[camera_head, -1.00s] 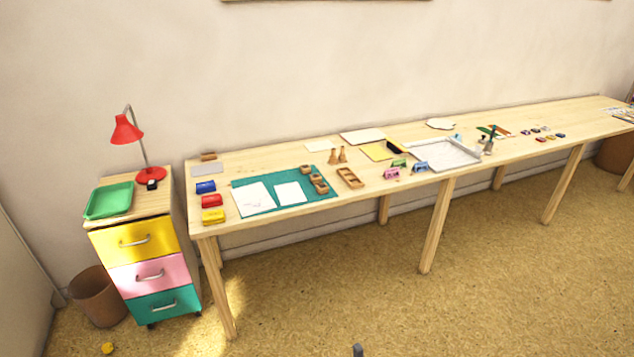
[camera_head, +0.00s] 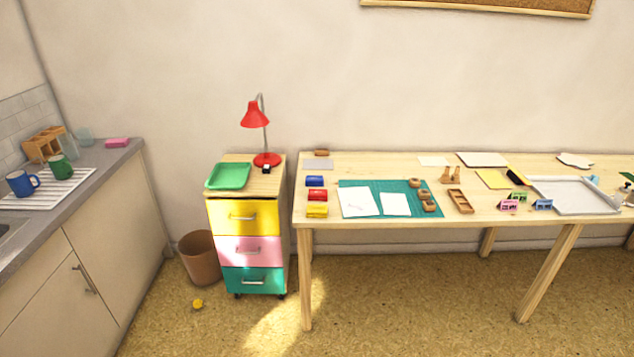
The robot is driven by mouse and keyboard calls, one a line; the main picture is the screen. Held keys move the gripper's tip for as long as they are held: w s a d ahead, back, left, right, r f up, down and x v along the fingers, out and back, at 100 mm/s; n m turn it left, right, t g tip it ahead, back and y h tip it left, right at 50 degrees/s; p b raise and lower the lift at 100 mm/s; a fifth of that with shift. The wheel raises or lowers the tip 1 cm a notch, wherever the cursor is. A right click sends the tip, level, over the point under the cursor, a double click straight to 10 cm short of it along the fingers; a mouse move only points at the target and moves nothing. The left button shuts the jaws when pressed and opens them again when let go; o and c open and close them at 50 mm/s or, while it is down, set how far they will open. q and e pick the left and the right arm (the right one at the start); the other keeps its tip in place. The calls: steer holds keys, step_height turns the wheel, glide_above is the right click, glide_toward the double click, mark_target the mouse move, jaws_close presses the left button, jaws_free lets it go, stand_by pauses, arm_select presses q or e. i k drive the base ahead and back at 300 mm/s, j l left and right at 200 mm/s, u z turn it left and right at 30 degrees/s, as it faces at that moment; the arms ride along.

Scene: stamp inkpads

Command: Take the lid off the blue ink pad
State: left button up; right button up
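The blue ink pad (camera_head: 315,181) sits near the left end of the long wooden table (camera_head: 470,215), behind a red ink pad (camera_head: 317,195) and a yellow ink pad (camera_head: 317,210). It looks like a small closed blue box. It is too small to make out the lid's edge. Neither of my grippers is in view, and nothing touches the blue ink pad.
A drawer unit (camera_head: 244,216) with a red lamp (camera_head: 255,115) and green tray (camera_head: 229,176) stands left of the table. A brown bin (camera_head: 200,258) and a counter (camera_head: 108,165) are farther left. The floor (camera_head: 400,310) in front is mostly clear.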

mark_target(310, 180)
steer(key=i+j+z, duration=0.35)
steer(key=i, duration=0.4)
steer(key=i+j+z, duration=0.35)
steer(key=i+j, duration=0.3)
steer(key=j, duration=0.1)
